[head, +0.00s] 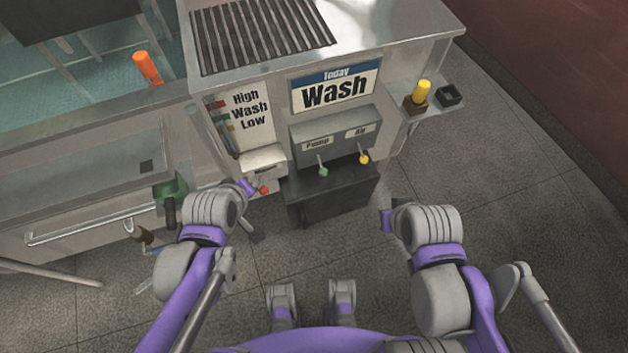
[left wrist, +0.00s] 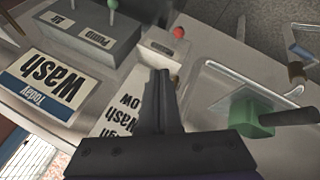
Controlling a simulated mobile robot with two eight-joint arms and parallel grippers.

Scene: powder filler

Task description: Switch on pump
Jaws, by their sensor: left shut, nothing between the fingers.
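The pump lever is a green-knobbed lever (head: 323,171) under the "Pump" label (head: 317,143) on a grey control box (head: 335,133). The left wrist view shows its green knob (left wrist: 113,5) at the top edge. My left gripper (left wrist: 165,75) is shut and empty, in front of the "High Wash Low" panel (left wrist: 118,112) and below the red knob (left wrist: 179,32) in that picture. It is apart from the pump lever. In the head view my left wrist sits left of the control box. My right arm's end is right of the box; its fingers are not clear.
A yellow-knobbed air lever (head: 364,159) is right of the pump lever. A white box (head: 262,160) with a red knob (head: 264,190) is left of it. A green-based handle (head: 170,192) and metal rail (head: 90,231) lie further left. Floor at right is clear.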

